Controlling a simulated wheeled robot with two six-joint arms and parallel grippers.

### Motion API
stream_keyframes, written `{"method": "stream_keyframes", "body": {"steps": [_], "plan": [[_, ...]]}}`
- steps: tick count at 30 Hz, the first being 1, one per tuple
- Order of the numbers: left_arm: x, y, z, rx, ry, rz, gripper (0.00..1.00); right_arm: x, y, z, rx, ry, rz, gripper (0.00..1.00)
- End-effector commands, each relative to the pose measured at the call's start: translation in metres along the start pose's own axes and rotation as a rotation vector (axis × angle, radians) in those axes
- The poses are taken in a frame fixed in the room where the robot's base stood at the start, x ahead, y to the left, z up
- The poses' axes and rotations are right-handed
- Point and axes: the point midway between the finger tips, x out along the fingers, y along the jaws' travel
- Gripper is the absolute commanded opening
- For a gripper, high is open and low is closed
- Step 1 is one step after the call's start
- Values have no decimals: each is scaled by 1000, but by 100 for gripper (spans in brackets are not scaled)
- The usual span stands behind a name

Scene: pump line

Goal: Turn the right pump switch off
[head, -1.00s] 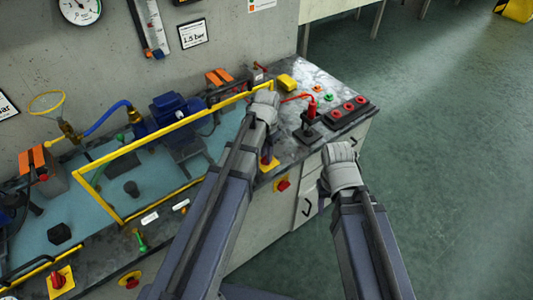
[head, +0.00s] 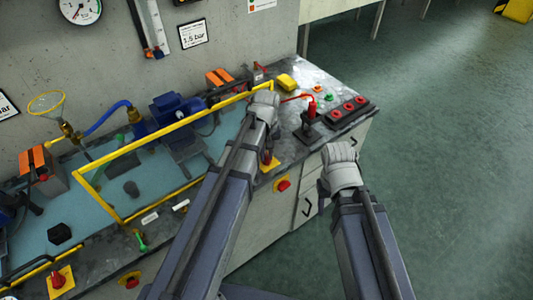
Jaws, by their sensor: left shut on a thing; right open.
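The right pump switch (head: 266,169) is a red rotary knob on a yellow plate, on the bench's front part near the middle of the head view. My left gripper (head: 267,155) reaches down over it and is shut on its red knob. My wrist and forearm cover part of the switch, so the knob's angle is hard to read. My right gripper (head: 324,190) is open and empty, in front of the bench cabinet to the right, with its fingers mostly hidden by its own wrist.
A yellow rail (head: 165,130) runs close behind my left wrist. A red-handled device (head: 311,114) and a red-button box (head: 348,110) stand to the right. A red stop button (head: 283,185) is on the bench front. The left pump switch (head: 60,281) sits lower left. Floor at right is clear.

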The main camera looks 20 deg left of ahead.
Motion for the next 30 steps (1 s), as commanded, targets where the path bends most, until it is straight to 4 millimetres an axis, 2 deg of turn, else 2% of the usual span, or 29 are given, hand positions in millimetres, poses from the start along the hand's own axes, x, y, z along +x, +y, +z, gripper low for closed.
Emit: {"method": "stream_keyframes", "body": {"steps": [6,15,30], "plan": [[1,0,2,-182,-3,-1,0,1,0,0,0,0,0,50],[1,0,2,-362,-3,-1,0,1,0,0,0,0,0,50],[1,0,2,-455,-4,-2,0,1,0,0,0,0,0,50]]}}
